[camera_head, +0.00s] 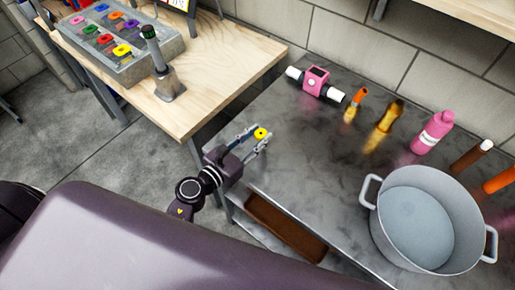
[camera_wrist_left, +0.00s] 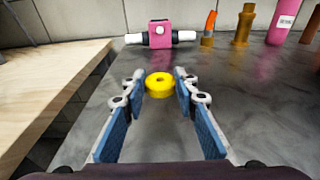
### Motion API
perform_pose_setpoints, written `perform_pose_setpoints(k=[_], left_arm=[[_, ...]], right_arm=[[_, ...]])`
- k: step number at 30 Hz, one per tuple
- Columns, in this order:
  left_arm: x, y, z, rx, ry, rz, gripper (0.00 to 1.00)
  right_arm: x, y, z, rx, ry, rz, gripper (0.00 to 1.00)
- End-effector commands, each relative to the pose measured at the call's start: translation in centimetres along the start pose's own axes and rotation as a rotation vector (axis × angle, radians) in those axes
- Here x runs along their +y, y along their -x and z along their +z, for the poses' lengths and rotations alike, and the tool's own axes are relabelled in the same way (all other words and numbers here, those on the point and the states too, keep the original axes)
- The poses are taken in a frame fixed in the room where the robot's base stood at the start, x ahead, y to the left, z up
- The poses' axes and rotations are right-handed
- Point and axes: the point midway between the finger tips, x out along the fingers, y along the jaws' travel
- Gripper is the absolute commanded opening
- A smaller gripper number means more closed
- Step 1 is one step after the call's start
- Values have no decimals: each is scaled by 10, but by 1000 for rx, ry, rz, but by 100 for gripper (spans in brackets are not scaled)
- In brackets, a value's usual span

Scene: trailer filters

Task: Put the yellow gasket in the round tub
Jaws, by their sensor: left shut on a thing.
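The yellow gasket (camera_head: 261,133) is a small ring held between the fingertips of my left gripper (camera_head: 257,138). In the left wrist view the gasket (camera_wrist_left: 159,85) sits between the tips of the two blue-padded fingers (camera_wrist_left: 160,92), with the dark metal table behind and below. The left gripper is shut on it, over the left edge of the metal table. The round tub (camera_head: 418,222) is a large grey pot with two side handles, at the right front of the metal table. Its inside looks empty. My right gripper is not in view.
On the metal table (camera_head: 300,180) stand a pink device with white ends (camera_head: 315,82), an orange-tipped bottle (camera_head: 355,105), an amber bottle (camera_head: 384,125) and a pink bottle (camera_head: 433,132). A wooden table (camera_head: 225,65) at the left bears a grey tray (camera_head: 75,32) of coloured rings.

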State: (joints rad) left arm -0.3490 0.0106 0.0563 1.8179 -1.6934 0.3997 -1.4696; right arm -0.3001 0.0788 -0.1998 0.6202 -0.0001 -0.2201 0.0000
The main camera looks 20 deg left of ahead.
Motion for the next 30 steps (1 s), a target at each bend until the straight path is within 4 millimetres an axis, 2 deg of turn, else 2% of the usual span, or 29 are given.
perform_pose_setpoints(k=[10, 19, 24, 25, 29, 30], left_arm=[[0, -6, -40, -1, 2, 1, 17], [0, -6, -41, -1, 0, 0, 17], [0, -7, -47, -1, -1, -1, 17], [0, -7, -46, -1, 0, -1, 29], [0, -7, -45, -1, 0, -1, 44], [0, -7, -45, -1, 0, -1, 45]], right_arm=[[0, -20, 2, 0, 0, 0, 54], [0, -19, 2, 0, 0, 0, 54], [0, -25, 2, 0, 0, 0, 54], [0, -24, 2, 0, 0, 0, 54], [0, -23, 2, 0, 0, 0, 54], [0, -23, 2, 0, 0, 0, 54]])
